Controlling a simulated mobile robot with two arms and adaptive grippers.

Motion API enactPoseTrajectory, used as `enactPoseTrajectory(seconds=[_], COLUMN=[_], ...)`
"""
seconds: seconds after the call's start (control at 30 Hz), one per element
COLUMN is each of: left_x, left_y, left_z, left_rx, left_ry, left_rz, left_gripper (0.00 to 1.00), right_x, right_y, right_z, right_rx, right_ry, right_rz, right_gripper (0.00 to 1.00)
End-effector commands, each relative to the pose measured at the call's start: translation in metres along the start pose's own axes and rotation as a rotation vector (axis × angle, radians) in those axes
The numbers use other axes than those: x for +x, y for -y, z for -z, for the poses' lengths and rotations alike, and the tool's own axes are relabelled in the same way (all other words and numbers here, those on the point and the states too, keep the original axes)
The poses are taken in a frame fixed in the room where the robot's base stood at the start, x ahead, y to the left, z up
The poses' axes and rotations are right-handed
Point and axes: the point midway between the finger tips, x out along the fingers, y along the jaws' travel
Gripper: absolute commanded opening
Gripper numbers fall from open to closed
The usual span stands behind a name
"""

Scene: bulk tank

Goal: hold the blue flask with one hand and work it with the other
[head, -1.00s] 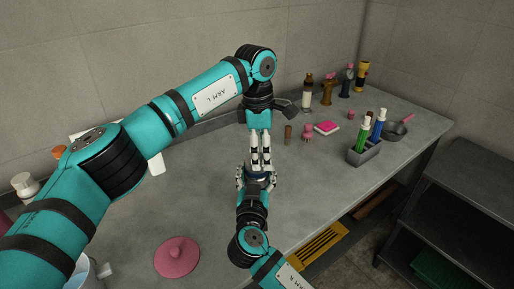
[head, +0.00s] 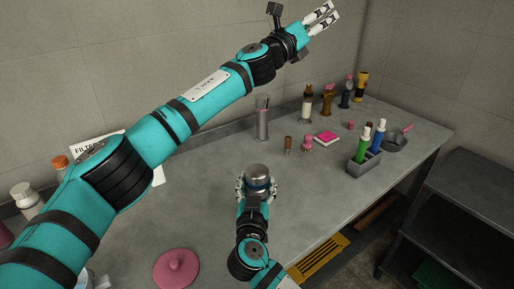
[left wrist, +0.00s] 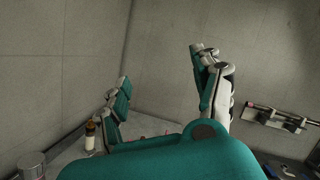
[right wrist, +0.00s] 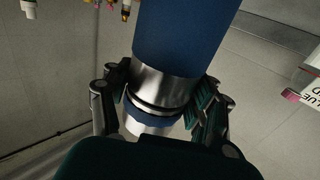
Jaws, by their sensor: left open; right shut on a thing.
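The blue flask (head: 258,184) stands upright above the counter in the head view, its steel top showing and its blue body mostly hidden. In the right wrist view its blue body and steel bands (right wrist: 185,40) fill the upper middle. My right gripper (head: 257,190) is shut around it, a finger on each side. My left gripper (head: 322,18) is open and empty, raised high at the upper right before the wall, well away from the flask. Its spread fingers show in the left wrist view (left wrist: 160,66) with nothing between them.
A steel cylinder (head: 262,118) stands at the counter's back. A pink sponge (head: 326,138), several bottles and a grey caddy (head: 364,160) with green and blue bottles are on the right. A pink lid (head: 177,268) lies at the front left. Counter around the flask is clear.

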Motion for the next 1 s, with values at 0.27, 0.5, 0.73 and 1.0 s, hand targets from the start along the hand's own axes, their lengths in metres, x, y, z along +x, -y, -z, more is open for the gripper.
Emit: enactPoseTrajectory(seconds=[0.27, 0.5, 0.73, 1.0], left_x=[-0.040, -0.120, -0.203, -0.260], left_y=[-0.122, -0.164, -0.139, -0.100], left_z=[0.004, 0.079, 0.140, 0.159], left_rx=[-0.425, -0.685, -0.809, -0.825], left_ry=[0.096, -0.103, -0.450, -0.762], left_rz=[-0.637, -1.159, -1.544, -1.746], left_gripper=[0.66, 0.66, 0.66, 0.66], right_x=[0.000, 0.000, 0.000, 0.000], right_y=[0.000, 0.000, 0.000, 0.000], right_z=[-0.001, -0.001, -0.002, -0.002], right_rx=[-0.001, -0.001, -0.001, -0.001], right_ry=[0.002, 0.002, 0.003, 0.003], right_rz=[0.000, 0.000, 0.000, 0.000], right_gripper=[0.00, 0.00, 0.00, 0.00])
